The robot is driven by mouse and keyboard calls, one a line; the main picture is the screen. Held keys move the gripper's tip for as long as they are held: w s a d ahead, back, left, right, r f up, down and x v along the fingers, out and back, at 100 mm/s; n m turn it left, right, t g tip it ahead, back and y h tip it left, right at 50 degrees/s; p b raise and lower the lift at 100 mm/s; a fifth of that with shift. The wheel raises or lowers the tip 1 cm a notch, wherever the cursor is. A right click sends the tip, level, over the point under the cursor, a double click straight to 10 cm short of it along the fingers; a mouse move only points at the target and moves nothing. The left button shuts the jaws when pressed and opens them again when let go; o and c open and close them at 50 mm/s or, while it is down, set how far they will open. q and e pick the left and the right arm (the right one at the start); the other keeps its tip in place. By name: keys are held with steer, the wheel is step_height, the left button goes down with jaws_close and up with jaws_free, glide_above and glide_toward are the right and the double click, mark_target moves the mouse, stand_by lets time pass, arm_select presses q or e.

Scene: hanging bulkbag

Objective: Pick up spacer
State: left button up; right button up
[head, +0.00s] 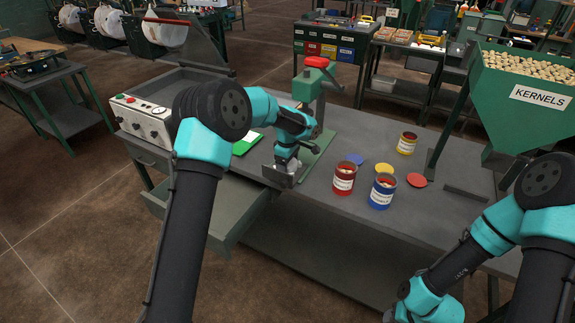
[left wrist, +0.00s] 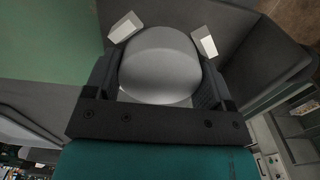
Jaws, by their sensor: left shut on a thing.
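My left gripper (head: 285,178) is at the front edge of the grey workbench (head: 330,215), beside the base of the green press (head: 318,95). In the left wrist view, a smooth grey rounded spacer (left wrist: 160,65) sits between the two fingers of my left gripper (left wrist: 163,40), which are shut on it. In the head view the spacer is hidden by my gripper and arm. My right arm reaches down at the lower right, and its gripper is outside the picture.
An open drawer (head: 192,208) juts out below the bench front. Red (head: 344,178), blue (head: 382,190) and yellow (head: 407,143) cans stand right of the press, with loose lids nearby. A kernel hopper (head: 515,125) stands at the right, and a control box (head: 140,121) at the left.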

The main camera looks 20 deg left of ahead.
arm_select(q)
steer(key=shift+r, duration=0.1)
step_height(320, 180, up, 10)
steer(key=shift+f, duration=0.1)
stand_by(0.3)
stand_by(0.4)
